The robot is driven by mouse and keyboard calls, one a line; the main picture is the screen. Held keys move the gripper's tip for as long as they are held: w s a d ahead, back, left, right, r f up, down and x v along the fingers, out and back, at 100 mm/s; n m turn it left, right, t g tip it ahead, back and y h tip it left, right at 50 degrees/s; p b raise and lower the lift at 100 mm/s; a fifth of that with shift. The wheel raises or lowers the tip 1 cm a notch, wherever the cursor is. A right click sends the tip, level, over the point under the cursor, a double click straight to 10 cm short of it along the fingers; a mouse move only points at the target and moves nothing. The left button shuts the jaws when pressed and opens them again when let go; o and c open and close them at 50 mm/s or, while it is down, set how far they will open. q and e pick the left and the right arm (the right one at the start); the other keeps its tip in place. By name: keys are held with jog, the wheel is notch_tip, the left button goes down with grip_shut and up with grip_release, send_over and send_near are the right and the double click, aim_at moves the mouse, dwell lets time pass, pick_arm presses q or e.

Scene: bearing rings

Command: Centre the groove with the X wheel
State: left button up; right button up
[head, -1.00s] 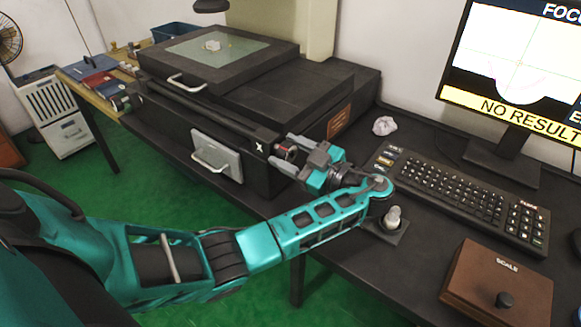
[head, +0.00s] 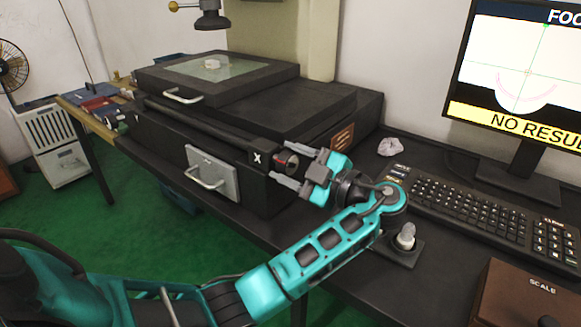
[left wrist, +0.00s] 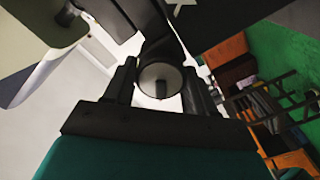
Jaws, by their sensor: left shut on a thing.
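The X wheel (head: 291,162) is a dark round knob on the front of the black measuring machine, right beside the white X label (head: 257,158). My left gripper (head: 284,168) is shut on the wheel, with one finger above and one below it. In the left wrist view the wheel's round grey face (left wrist: 160,80) sits between the two fingers. The monitor (head: 527,73) shows a curved pink groove line, a thin green crosshair and a yellow NO RESULT banner; the picture's right side is cut off. A small pale part (head: 212,65) sits on the stage glass (head: 190,68).
A keyboard (head: 478,208) lies right of my left arm. A knob on a small base (head: 405,237) stands close to the arm. A brown SCALE box (head: 515,300) is at the lower right. Crumpled paper (head: 391,146) lies behind the keyboard.

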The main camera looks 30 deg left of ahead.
pick_arm(q)
jog(key=o, duration=1)
jog(key=d, duration=0.8)
jog(key=s+d+b, duration=0.1)
jog(key=d, duration=0.4)
